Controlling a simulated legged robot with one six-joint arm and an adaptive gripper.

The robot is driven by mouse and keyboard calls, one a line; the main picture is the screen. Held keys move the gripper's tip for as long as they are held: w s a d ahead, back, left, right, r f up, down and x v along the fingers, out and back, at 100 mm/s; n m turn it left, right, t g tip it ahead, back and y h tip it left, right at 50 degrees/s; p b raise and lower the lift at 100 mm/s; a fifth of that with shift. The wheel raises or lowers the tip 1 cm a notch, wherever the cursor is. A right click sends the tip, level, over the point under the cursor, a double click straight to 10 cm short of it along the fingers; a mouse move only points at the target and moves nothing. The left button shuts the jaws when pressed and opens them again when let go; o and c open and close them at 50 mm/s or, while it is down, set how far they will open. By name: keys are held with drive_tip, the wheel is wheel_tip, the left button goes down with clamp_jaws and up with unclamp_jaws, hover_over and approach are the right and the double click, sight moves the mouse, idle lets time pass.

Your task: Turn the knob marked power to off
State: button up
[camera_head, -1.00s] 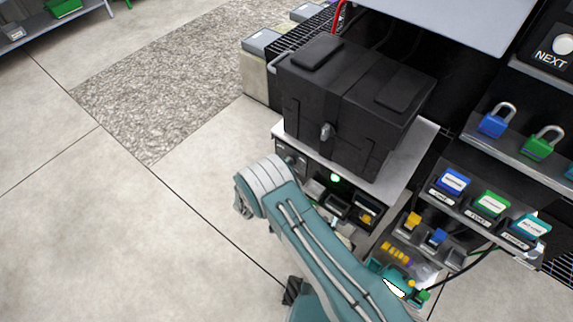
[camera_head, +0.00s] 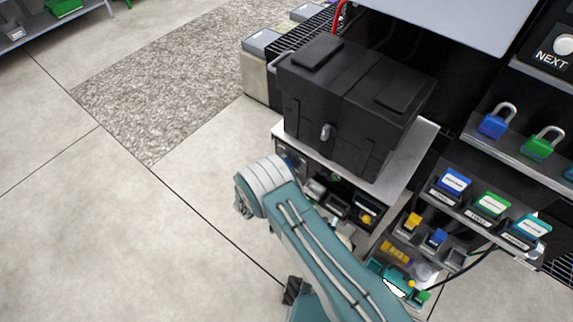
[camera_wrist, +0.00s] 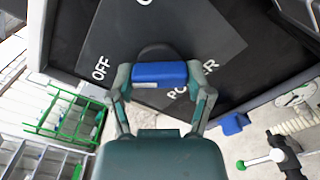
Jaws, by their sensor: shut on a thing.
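In the wrist view a blue bar-shaped knob (camera_wrist: 158,70) sits in front of a dark round base on a dark panel (camera_wrist: 245,75). My gripper (camera_wrist: 160,76) is shut on the knob, one finger at each end of it. The knob's bar lies nearly level in this picture. White letters OFF (camera_wrist: 100,68) are to its left. Letters of POWER show below right of it, partly covered by a finger. In the head view my arm hides the knob and the gripper.
A black case (camera_head: 350,105) stands on the grey bench top (camera_head: 410,165) above the panel. Padlocks (camera_head: 493,122) and labelled tags (camera_head: 452,183) are on racks at right. A green rack (camera_wrist: 75,115) shows in the wrist view. The floor at left is clear.

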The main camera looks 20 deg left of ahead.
drive_tip(key=shift+f+n, duration=0.2)
drive_tip(key=shift+n, duration=0.4)
drive_tip(key=o, duration=1)
drive_tip(key=shift+o, duration=0.7)
drive_tip(key=shift+r, duration=0.1)
drive_tip(key=v, duration=1.2)
